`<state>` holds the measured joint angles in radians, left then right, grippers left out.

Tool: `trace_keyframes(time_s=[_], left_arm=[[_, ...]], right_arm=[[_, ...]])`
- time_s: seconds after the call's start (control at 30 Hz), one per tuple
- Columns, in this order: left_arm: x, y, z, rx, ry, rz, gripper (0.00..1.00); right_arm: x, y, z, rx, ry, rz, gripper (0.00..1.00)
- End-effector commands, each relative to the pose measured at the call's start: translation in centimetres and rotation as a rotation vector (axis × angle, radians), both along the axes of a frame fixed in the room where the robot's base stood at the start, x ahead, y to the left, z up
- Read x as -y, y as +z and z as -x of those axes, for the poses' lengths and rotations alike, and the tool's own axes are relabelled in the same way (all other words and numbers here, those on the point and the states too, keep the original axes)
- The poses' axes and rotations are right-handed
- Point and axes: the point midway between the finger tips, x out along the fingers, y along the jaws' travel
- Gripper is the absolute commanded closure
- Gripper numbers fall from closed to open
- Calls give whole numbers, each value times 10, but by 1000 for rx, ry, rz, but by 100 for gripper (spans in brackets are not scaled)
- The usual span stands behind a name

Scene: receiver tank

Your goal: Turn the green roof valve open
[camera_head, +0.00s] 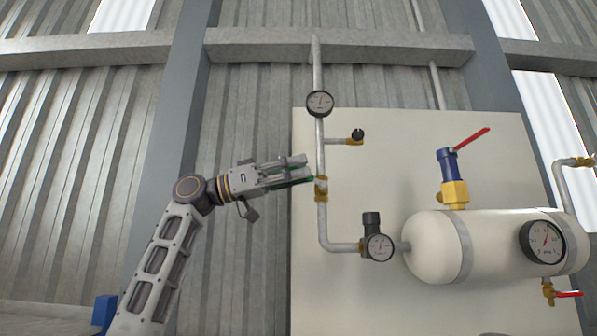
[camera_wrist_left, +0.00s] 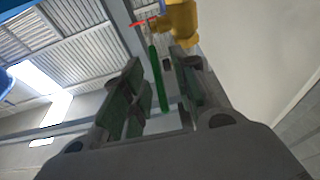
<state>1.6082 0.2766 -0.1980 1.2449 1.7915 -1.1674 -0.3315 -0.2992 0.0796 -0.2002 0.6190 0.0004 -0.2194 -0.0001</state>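The green valve handle (camera_head: 309,180) is a thin lever on a brass valve body (camera_head: 321,189) in the vertical grey pipe. It points left from the pipe, and my left gripper (camera_head: 300,170) hides part of it. In the left wrist view the green lever (camera_wrist_left: 158,80) runs lengthwise between the two fingers, with a visible gap on each side. The brass body (camera_wrist_left: 181,22) is just past the fingertips there. My left gripper (camera_wrist_left: 160,90) is open around the lever. My right gripper is not in view.
A round gauge (camera_head: 320,103) and a side tap with a black knob (camera_head: 357,135) sit higher on the pipe. A regulator with a gauge (camera_head: 379,247) is below. The white tank (camera_head: 432,245) and a red-levered blue valve (camera_head: 447,165) are to the right.

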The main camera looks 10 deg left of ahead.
Motion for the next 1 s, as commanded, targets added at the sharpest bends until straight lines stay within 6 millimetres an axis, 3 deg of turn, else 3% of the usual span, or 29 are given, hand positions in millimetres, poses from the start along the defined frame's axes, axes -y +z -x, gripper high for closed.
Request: trace_keyframes(time_s=[0.7, 1.0], left_arm=[[-88, -24, 17, -1, 1, 0, 71], [-108, -30, 21, -1, 0, 0, 71]], right_arm=[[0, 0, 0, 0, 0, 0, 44], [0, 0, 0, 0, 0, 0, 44]])
